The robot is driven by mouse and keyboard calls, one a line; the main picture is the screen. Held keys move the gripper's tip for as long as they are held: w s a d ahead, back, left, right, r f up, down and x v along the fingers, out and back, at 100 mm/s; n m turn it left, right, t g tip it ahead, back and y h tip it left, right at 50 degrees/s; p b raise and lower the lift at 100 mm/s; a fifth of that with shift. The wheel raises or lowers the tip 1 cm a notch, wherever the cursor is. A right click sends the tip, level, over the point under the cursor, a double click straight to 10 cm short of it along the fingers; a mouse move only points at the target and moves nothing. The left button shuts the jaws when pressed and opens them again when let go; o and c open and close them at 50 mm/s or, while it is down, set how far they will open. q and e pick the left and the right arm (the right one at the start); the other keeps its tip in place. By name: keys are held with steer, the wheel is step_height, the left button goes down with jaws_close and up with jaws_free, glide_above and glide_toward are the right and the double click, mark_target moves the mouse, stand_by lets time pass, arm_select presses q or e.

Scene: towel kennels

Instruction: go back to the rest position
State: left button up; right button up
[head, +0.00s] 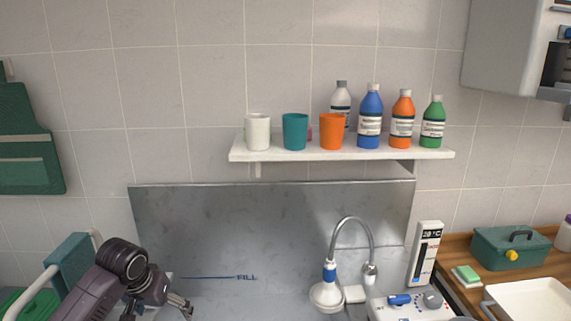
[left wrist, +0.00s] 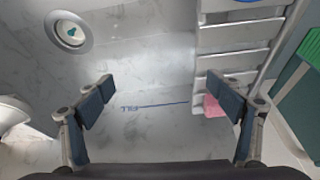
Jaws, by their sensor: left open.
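My left gripper (head: 182,305) shows at the lower left of the head view, at the end of its dark arm, in front of the grey metal tub (head: 270,225). In the left wrist view the left gripper (left wrist: 163,95) has its two fingers wide apart with nothing between them. Below the fingers are the tub's grey floor or wall and the blue FILL line (left wrist: 155,106). A pink piece (left wrist: 213,106) lies beyond the right finger, partly hidden by it. My right gripper is not in view.
A drain (left wrist: 70,33) and a pale slatted rack (left wrist: 240,40) show in the left wrist view. The head view has a shelf (head: 340,154) with cups and bottles, a shower hose (head: 352,222), a control panel (head: 415,306) and a green box (head: 508,248).

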arm_select(q)
steer(key=s+d+f+m, duration=0.2)
steer(key=s+d+f, duration=0.6)
steer(key=s+f, duration=0.15)
steer(key=s+d+f, duration=0.1)
steer(key=s, duration=1.2)
steer(key=s+d+f, duration=0.2)
steer(key=s, duration=1.1)
step_height(320, 180, down, 27)
steer(key=s+g, duration=0.2)
steer(key=s, duration=0.1)
steer(key=s+a+f, duration=0.2)
steer(key=s+f, duration=0.5)
steer(key=s, duration=0.1)
steer(key=s+a+f+g, duration=0.1)
steer(key=s+f, duration=0.7)
steer(key=shift+s+a+f, duration=0.2)
steer(key=shift+a, duration=0.2)
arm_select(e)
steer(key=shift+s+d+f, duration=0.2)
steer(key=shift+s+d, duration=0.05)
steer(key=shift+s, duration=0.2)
arm_select(q)
steer(key=shift+o, duration=0.6)
